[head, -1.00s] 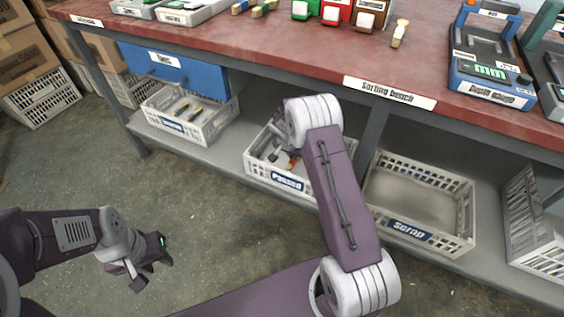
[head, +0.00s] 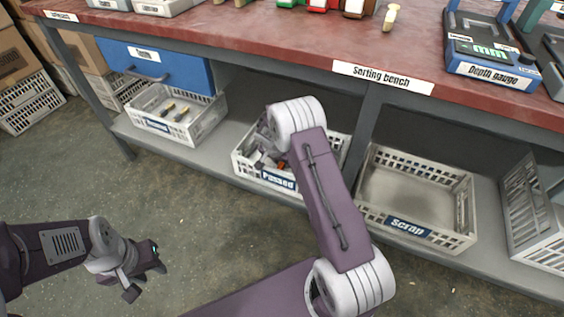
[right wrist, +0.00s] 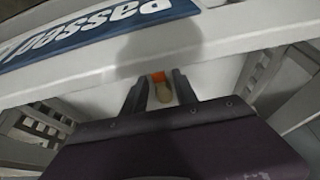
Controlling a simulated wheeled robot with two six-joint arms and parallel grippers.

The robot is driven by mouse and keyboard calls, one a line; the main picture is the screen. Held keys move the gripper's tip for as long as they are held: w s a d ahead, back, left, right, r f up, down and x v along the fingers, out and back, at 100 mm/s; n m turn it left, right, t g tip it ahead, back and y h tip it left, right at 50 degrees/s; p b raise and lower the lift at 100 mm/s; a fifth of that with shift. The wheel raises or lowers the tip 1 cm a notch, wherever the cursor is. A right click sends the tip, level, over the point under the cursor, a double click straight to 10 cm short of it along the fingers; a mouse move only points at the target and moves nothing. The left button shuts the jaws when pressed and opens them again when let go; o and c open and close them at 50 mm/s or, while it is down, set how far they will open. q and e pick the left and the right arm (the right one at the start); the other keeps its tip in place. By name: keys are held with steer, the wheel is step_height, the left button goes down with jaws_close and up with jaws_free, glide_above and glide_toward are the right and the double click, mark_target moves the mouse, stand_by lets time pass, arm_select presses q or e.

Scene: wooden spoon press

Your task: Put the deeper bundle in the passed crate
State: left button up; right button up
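The passed crate (head: 264,178) is a white crate on the lower shelf, partly hidden in the head view behind my right arm. My right gripper (right wrist: 161,80) is down at this crate, and its "Passed" label shows upside down in the right wrist view. A bundle (right wrist: 162,92) with a pale wooden end and an orange part lies between the two fingers. I cannot tell whether they press on it. In the head view a small orange spot (head: 283,164) shows in the crate beside grey gripper parts. My left gripper (head: 147,277) is open and empty above the floor.
A white crate (head: 157,125) with several bundles stands left on the shelf under a blue drawer (head: 165,68). The scrap crate (head: 408,228) at right looks empty. The red-topped sorting bench (head: 300,40) overhangs the shelf and carries a depth gauge (head: 490,68).

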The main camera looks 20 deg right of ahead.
steer(key=shift+r+p, duration=0.25)
steer(key=shift+p, duration=0.05)
steer(key=p+v, duration=0.6)
steer(key=v, duration=0.5)
steer(key=s+a+r+n+y, duration=0.1)
steer(key=s+a+r+n, duration=0.1)
steer(key=s, duration=0.6)
steer(key=s+a+r+n+g+y, duration=0.1)
steer(key=s+a+r+n, duration=0.2)
steer(key=s, duration=0.5)
steer(key=s+a+r+n+y, duration=0.1)
steer(key=s+a+r+n, duration=0.1)
steer(key=s, duration=0.5)
steer(key=r+n, duration=0.1)
steer(key=n, duration=0.1)
steer(key=shift+s+a+n+g+y, duration=0.25)
steer(key=shift+s+n+g+y, duration=0.15)
step_height(320, 180, up, 45)
steer(key=p, duration=4.4)
steer(key=shift+f+p, duration=0.2)
steer(key=shift+p, duration=0.2)
